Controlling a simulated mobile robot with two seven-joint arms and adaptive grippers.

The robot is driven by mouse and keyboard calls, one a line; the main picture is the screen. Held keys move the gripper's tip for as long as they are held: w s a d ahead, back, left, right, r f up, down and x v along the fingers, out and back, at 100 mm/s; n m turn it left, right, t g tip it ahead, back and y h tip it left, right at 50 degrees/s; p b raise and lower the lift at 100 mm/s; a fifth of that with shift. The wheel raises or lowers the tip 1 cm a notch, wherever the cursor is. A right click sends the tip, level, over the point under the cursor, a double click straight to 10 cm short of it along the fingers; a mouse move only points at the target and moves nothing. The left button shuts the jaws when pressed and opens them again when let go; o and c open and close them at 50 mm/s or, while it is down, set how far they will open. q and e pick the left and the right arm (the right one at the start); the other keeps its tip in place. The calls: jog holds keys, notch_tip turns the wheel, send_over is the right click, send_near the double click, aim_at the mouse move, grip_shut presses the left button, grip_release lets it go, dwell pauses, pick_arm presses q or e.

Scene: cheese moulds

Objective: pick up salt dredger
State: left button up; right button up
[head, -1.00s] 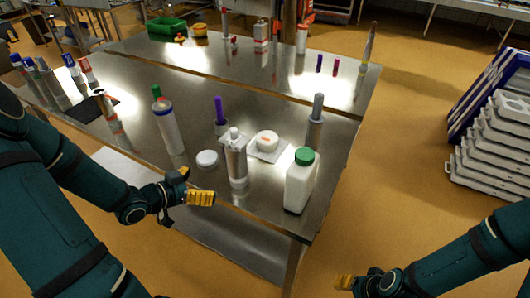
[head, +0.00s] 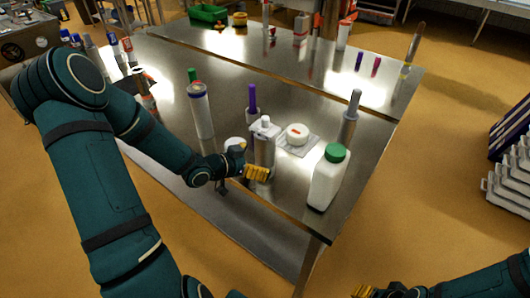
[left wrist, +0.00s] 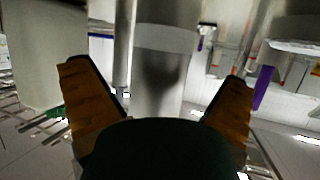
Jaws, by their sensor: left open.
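The silver canister with a pale knobbed top (head: 264,150), which I take for the salt dredger, stands upright near the table's front edge. In the left wrist view it looks like the large grey cylinder with a paler band (left wrist: 163,60), ahead and between the fingers. My left gripper (head: 258,173) is open at its lower front side and partly hides its base. In the left wrist view the two fingers (left wrist: 165,105) are spread wide; I cannot tell if either touches the canister. My right gripper (head: 362,291) shows only partly at the bottom edge.
A white bottle with a green cap (head: 326,182) stands close on the right. A white cheese (head: 297,133) on a mat, a purple-handled tool (head: 252,100) and a grey cylinder (head: 349,118) stand behind.

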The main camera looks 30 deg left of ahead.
aim_at(265, 158)
pick_arm(q)
jog(key=x, duration=0.3)
jog(key=shift+w, duration=0.3)
jog(key=c, duration=1.4)
